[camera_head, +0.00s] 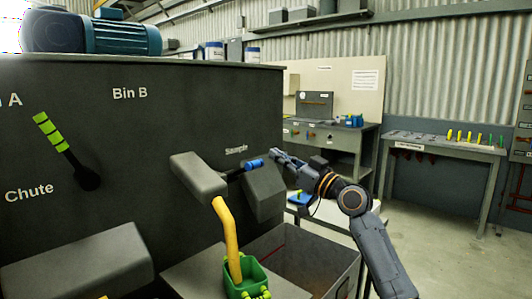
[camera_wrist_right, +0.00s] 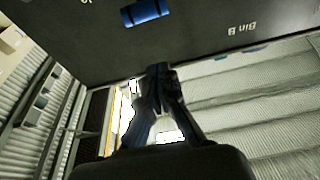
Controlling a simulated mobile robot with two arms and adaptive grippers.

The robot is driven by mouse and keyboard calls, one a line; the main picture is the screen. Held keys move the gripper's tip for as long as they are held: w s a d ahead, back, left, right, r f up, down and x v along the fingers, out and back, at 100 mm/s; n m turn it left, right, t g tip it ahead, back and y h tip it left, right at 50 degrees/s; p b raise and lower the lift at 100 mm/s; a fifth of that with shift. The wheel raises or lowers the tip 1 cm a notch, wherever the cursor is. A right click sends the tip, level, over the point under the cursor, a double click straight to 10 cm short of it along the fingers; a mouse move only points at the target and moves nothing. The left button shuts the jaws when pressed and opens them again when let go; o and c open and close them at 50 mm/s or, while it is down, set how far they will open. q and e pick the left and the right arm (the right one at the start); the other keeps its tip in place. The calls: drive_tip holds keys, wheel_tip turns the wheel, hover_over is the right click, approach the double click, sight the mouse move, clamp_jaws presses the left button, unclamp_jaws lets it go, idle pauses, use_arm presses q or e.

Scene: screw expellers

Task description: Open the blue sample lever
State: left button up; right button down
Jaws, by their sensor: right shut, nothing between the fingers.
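The sample lever has a dark shaft and a blue grip (camera_head: 254,164), below the "Sample" label on the dark machine panel (camera_head: 130,130). It points to the right and slightly up. My right gripper (camera_head: 277,156) is just right of the blue grip in the head view, with its fingers shut and empty. In the right wrist view the blue grip (camera_wrist_right: 145,12) is at the top edge, apart from the shut fingertips (camera_wrist_right: 158,70). From the head view I cannot tell whether the fingers touch the grip. My left gripper is not in view.
A lever with a green grip (camera_head: 50,132) is at the left of the panel. Grey boxy housings (camera_head: 200,178) stick out below the sample lever. A yellow curved piece (camera_head: 226,232) leads down to a green container (camera_head: 248,278). Workbenches (camera_head: 450,150) stand behind; floor at right is free.

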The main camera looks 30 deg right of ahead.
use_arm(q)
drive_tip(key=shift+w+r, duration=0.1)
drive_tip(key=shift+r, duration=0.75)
use_arm(e)
drive_tip(key=shift+v, duration=1.55)
drive_tip(key=shift+r, duration=0.1)
